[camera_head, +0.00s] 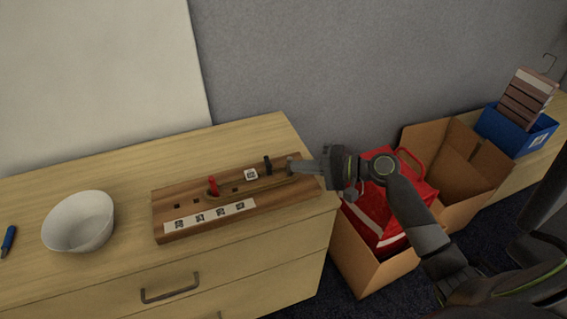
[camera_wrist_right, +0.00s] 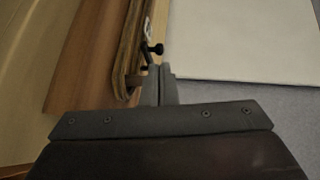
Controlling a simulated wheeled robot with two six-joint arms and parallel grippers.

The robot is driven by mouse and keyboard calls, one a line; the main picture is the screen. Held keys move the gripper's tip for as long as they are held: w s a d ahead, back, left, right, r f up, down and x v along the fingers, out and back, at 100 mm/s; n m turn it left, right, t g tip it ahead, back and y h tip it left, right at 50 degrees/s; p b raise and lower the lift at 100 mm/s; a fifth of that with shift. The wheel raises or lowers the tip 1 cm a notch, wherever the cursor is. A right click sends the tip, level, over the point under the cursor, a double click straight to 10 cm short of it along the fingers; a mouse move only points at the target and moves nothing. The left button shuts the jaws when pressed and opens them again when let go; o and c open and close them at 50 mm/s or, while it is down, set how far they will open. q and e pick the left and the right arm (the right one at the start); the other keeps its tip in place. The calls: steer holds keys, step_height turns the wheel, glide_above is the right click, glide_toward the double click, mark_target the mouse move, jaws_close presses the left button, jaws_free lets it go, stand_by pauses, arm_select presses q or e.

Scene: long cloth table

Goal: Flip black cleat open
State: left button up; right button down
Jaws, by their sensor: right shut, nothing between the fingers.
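A wooden board (camera_head: 170,209) lies on the dresser top, and it also shows in the right wrist view (camera_wrist_right: 82,60). A small black cleat (camera_head: 267,164) stands upright near the board's right part; it also shows in the right wrist view (camera_wrist_right: 155,48). A red cleat (camera_head: 213,186) stands further left, with a tan cord running along the board between the two. My right gripper (camera_head: 294,166) is shut and empty, its fingertips just right of the black cleat at the board's right end. Whether the fingertips touch anything is unclear. My left gripper is out of view.
A white bowl (camera_head: 79,221) and a blue-handled tool (camera_head: 8,240) lie left of the board. A strip of printed markers (camera_head: 210,216) runs along its front. Right of the dresser are a cardboard box (camera_head: 375,272) with a red bag (camera_head: 385,215) and a blue bin (camera_head: 515,130).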

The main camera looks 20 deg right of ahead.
mark_target(268, 165)
steer(key=shift+p+x, duration=0.4)
steer(key=shift+x, duration=2.15)
